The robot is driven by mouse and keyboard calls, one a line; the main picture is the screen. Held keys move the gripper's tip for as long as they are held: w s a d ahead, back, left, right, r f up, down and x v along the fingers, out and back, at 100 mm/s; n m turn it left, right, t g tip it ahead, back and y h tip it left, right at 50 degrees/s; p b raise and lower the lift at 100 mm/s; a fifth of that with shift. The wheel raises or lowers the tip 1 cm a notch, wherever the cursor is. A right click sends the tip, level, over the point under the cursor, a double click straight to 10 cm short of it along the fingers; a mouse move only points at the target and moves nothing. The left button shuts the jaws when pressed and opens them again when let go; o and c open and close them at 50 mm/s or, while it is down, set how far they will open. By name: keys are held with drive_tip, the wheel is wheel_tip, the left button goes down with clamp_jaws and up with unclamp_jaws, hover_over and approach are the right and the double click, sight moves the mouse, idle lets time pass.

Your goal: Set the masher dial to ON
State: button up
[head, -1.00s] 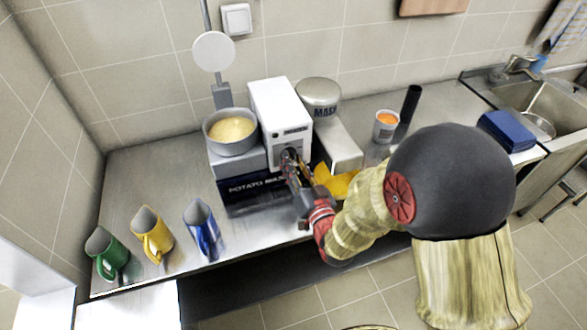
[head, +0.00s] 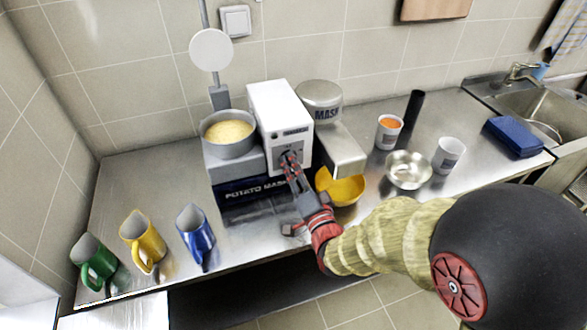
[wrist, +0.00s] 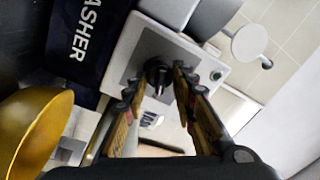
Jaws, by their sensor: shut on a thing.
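The potato masher machine has a white control box (head: 275,103) with a grey front plate. Its dark dial (wrist: 157,72) sits on that plate in the wrist view. My gripper (head: 290,163) reaches the front of the box, and in the wrist view its two fingers (wrist: 158,80) stand on either side of the dial, shut on it. In the head view the fingers cover the dial. I cannot read the dial's setting. A grey pot (head: 229,146) of yellow mash stands on the base left of the box, under a raised round white masher plate (head: 210,50).
A yellow bowl (head: 345,191) is close to the right of my gripper. A steel bowl (head: 408,171), a white mug (head: 448,153) and a cup with orange contents (head: 388,131) stand further right. Green, yellow and blue jugs (head: 195,235) line the left front.

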idle(0.4)
drive_tip(key=o, duration=1.2)
drive_tip(key=shift+c, duration=0.2)
drive_tip(key=v, duration=1.2)
drive_tip(key=shift+w+d, duration=0.1)
drive_tip(key=shift+w, duration=0.05)
